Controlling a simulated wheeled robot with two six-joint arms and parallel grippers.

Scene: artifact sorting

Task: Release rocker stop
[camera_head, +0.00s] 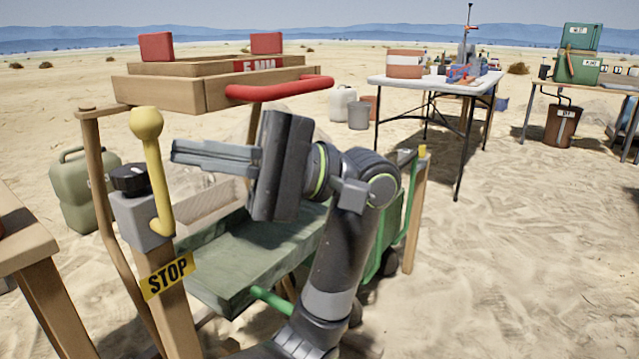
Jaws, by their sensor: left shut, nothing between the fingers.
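The rocker stop is a yellow lever (153,165) with a round knob on top. It stands nearly upright beside a grey box (142,222) with a black knob (130,180), on a wooden post with a yellow STOP label (168,275). My left gripper (176,151) is shut and empty, with its fingers pointing left. Its tips appear just right of the lever, below the yellow knob, with a small gap in the picture; I cannot tell the depth between them. My right gripper is not in view.
A wooden sieve frame (170,95) with a red handle (280,90) stands behind the lever. A green tray (240,265) lies below my left arm. A jerrycan (85,190) stands on the sand at left. A white folding table (405,82) and open sand are further right.

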